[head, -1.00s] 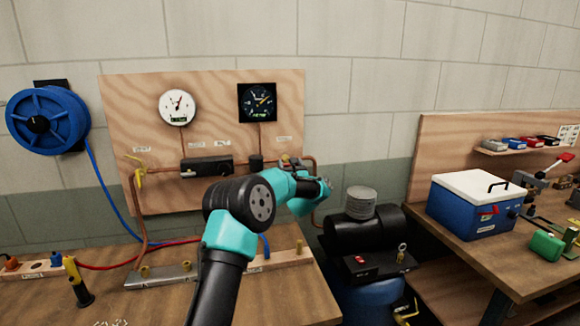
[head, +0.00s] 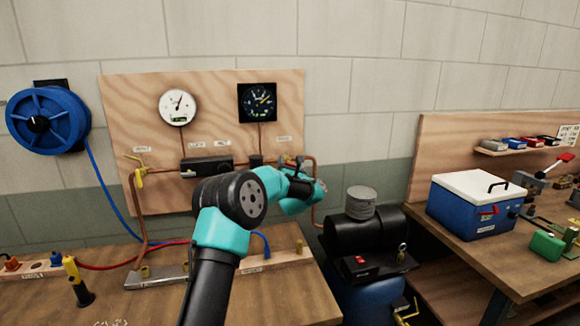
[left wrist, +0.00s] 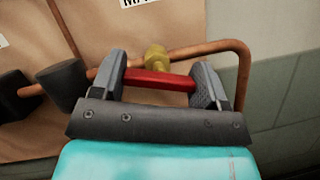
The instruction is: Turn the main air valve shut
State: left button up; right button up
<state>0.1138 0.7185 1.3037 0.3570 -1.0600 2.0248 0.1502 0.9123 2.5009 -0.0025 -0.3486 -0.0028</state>
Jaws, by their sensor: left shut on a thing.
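The main air valve has a red lever (left wrist: 150,78) and a brass body (left wrist: 156,55) on the copper pipe in the left wrist view. My left gripper (left wrist: 162,76) is shut on the red lever, with one finger at each end of it. The lever lies nearly level across that view. In the head view my left gripper (head: 295,163) is at the right edge of the plywood panel, and my wrist partly hides the valve. My right gripper is not in view.
The plywood panel (head: 125,105) carries a white gauge (head: 177,107) and a black gauge (head: 257,102). A copper pipe (head: 312,175) bends down at the panel's right. A black compressor (head: 365,232) stands right of my arm. A yellow-handled valve (head: 139,178) is at the panel's left.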

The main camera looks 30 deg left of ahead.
pick_arm(q)
jog(key=m+h, duration=0.2)
jog(key=m, duration=0.2)
jog(key=m+h, duration=0.2)
jog(key=m, duration=0.3)
jog(key=shift+m, duration=0.3)
jog(key=m+h, duration=0.1)
jog(key=m, duration=0.2)
jog(key=m+g+h, duration=0.1)
jog(key=m, duration=0.2)
jog(key=shift+m, duration=0.4)
jog(key=o, duration=0.9)
jog(key=shift+o, duration=0.2)
jog(key=v, duration=1.7)
jog(key=shift+s+r, duration=0.2)
jog(key=shift+r, duration=0.15)
